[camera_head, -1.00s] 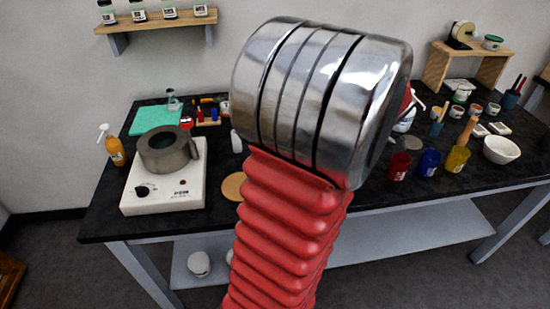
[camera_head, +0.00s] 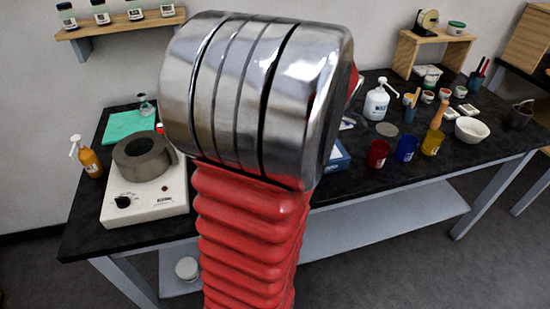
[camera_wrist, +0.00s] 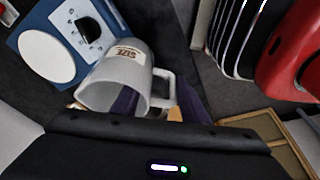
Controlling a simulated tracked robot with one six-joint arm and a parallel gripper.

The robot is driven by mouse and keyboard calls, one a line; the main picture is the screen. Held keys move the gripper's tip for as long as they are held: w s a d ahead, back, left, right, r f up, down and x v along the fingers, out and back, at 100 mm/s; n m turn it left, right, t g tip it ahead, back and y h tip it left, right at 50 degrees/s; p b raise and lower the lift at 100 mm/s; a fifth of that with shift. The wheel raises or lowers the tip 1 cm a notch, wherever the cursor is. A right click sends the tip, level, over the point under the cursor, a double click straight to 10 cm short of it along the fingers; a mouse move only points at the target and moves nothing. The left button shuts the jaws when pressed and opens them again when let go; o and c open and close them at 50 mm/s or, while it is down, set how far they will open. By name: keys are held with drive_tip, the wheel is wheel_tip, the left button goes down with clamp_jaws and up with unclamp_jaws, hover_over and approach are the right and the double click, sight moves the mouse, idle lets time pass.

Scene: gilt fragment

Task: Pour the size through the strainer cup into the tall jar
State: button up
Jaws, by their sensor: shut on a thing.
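A pale grey mug with a "SIZE" label (camera_wrist: 122,68) shows in the wrist view, with its handle to the right. My gripper (camera_wrist: 160,104) is shut on this mug near its handle; the mug hides part of the dark fingers. The mug looks tilted in this view, and its contents cannot be seen. In the head view my large arm hides the gripper and the mug. I cannot make out the strainer cup or the tall jar with certainty in either view.
A hot plate (camera_head: 120,205) bears a grey pot (camera_head: 142,157) at the table's left. A blue scale (camera_wrist: 40,20) lies beyond the mug. Red (camera_head: 379,154), blue (camera_head: 405,149) and yellow cups (camera_head: 431,143) and a white bowl (camera_head: 472,130) stand right. A pump bottle (camera_head: 376,103) stands behind.

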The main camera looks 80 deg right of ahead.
drive_tip(key=shift+w+r+g, duration=0.15)
drive_tip(key=shift+w+g, duration=0.15)
drive_tip(key=shift+g, duration=0.1)
drive_tip(key=w+r+g+h+b, duration=0.1)
drive_tip(key=g, duration=0.2)
drive_tip(key=w+a+r+g+h+b, duration=0.1)
drive_tip(key=r+g, duration=0.1)
drive_tip(key=g, duration=0.1)
drive_tip(key=w+r+g+h+b, duration=0.1)
drive_tip(key=g+b, duration=0.1)
drive_tip(key=g, duration=0.1)
drive_tip(key=shift+a+r+n+h, duration=0.15)
drive_tip(key=shift+r+n+h, duration=0.1)
drive_tip(key=shift+n+h, duration=0.05)
drive_tip(key=shift+f+g+b, duration=0.3)
drive_tip(key=shift+g+b, duration=0.3)
drive_tip(key=shift+b, duration=0.8)
drive_tip(key=shift+s+h+b, duration=0.15)
drive_tip(key=shift+h+b, duration=0.15)
drive_tip(key=shift+b, duration=0.2)
drive_tip(key=shift+w+g, duration=0.3)
drive_tip(key=shift+w, duration=0.05)
drive_tip(key=shift+w+a+f, duration=0.15)
drive_tip(key=shift+w+a, duration=0.15)
drive_tip(key=shift+a, duration=0.15)
idle(0.6)
